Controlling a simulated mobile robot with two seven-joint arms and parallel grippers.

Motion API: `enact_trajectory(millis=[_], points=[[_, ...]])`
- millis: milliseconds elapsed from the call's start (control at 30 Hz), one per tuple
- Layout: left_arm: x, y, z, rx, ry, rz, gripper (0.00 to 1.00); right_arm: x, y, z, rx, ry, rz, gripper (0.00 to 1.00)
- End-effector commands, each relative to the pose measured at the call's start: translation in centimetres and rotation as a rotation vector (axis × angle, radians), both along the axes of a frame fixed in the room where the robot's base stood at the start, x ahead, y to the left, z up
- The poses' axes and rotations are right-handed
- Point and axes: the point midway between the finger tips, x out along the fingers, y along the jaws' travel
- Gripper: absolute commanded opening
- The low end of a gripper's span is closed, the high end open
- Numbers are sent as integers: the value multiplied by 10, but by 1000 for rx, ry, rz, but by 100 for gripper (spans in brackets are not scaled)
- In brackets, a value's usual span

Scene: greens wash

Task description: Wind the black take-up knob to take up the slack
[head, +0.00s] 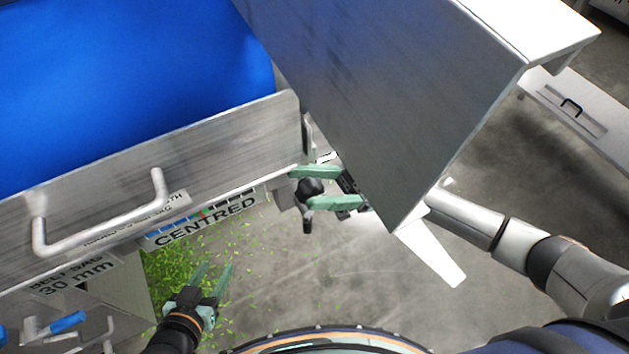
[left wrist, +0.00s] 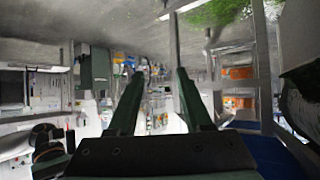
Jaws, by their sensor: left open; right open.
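The black take-up knob (head: 308,188) is in the head view, beside the right end of the steel side panel (head: 240,125). A short dark handle hangs below it. My right gripper (head: 318,188) is at the knob, its green fingers open, one above and one below it. Whether the fingers touch the knob I cannot tell. My left gripper (head: 214,272) is low at the left, open and empty, above the floor with green scraps. Its open fingers also show in the left wrist view (left wrist: 160,75), with nothing between them.
A blue belt (head: 130,80) lies behind the side panel, which carries a bar handle (head: 100,222) and a "CENTRED" label (head: 205,222). A large steel hood (head: 400,90) stands close above my right arm. A blue-handled lever (head: 68,322) is at the lower left.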

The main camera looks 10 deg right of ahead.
Motion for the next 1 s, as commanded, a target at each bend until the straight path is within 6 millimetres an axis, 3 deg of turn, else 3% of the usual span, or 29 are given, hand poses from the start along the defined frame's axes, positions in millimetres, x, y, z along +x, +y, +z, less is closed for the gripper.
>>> enact_trajectory(millis=[233,600,800,1000], points=[[3,0,1,1,-23,-1,50,3,-9,-8,-2,0,-2,57],[44,0,85,-4,-388,-22,50,20,-59,-47,-2,1,-2,57],[52,-1,128,-5,-561,-38,50,26,-80,-62,-1,0,-1,57],[53,-2,153,-7,-661,-49,50,30,-91,-69,0,1,-1,57]])
